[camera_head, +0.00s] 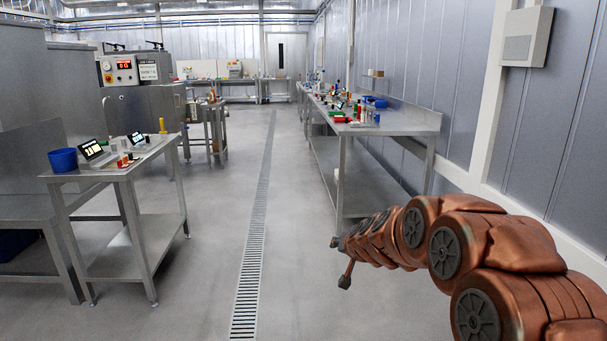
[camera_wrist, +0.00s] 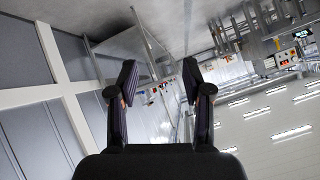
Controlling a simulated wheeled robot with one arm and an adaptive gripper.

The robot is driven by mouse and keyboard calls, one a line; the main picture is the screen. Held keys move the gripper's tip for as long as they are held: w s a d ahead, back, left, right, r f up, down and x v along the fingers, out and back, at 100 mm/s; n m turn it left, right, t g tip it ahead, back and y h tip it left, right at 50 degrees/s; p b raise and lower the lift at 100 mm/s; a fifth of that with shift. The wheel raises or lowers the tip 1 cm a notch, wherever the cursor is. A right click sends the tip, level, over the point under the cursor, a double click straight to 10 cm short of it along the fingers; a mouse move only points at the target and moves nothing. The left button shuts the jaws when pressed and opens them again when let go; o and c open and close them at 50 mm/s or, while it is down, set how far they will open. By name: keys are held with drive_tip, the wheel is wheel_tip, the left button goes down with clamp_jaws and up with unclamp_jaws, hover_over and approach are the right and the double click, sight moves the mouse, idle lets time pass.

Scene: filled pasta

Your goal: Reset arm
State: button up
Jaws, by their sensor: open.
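My copper-coloured arm reaches in from the lower right in the head view. My gripper (camera_head: 341,262) is at its far end, above the floor and in front of the right-hand steel table. In the wrist view my gripper (camera_wrist: 158,85) shows two dark fingers spread apart with nothing between them. The wrist view is strongly tilted, with ceiling lights at its lower right.
A long steel table (camera_head: 398,122) with bottles and a blue bin runs along the right wall (camera_head: 440,60). A steel table (camera_head: 130,172) with a blue bucket (camera_head: 63,160) and small displays stands at left. The aisle with a floor drain (camera_head: 257,215) is clear.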

drive_tip(key=s+a+f+n+g+y, duration=0.1)
drive_tip(key=s+n+g, duration=0.15)
drive_tip(key=s, duration=0.85)
drive_tip(key=s+a+f+n+g+y, duration=0.1)
drive_tip(key=s+a+g, duration=0.15)
drive_tip(key=s, duration=0.95)
drive_tip(key=s+d+f+g+h, duration=0.1)
drive_tip(key=s+d+g, duration=0.2)
drive_tip(key=s, duration=0.7)
drive_tip(key=s+d+g+h, duration=0.15)
drive_tip(key=s+d, duration=0.25)
drive_tip(key=s, duration=0.7)
drive_tip(key=s+d+f+g+h, duration=0.1)
drive_tip(key=s+d+g, duration=0.25)
drive_tip(key=s, duration=0.65)
drive_tip(key=s+p+v, duration=0.3)
drive_tip(key=p+v, duration=1.1)
drive_tip(key=v, duration=0.1)
drive_tip(key=shift+r+t+p, duration=0.3)
drive_tip(key=shift+r+p, duration=0.05)
drive_tip(key=shift+r, duration=0.25)
drive_tip(key=shift+a+m, duration=0.1)
drive_tip(key=shift+m, duration=0.15)
drive_tip(key=shift+c, duration=0.3)
drive_tip(key=shift+c, duration=0.5)
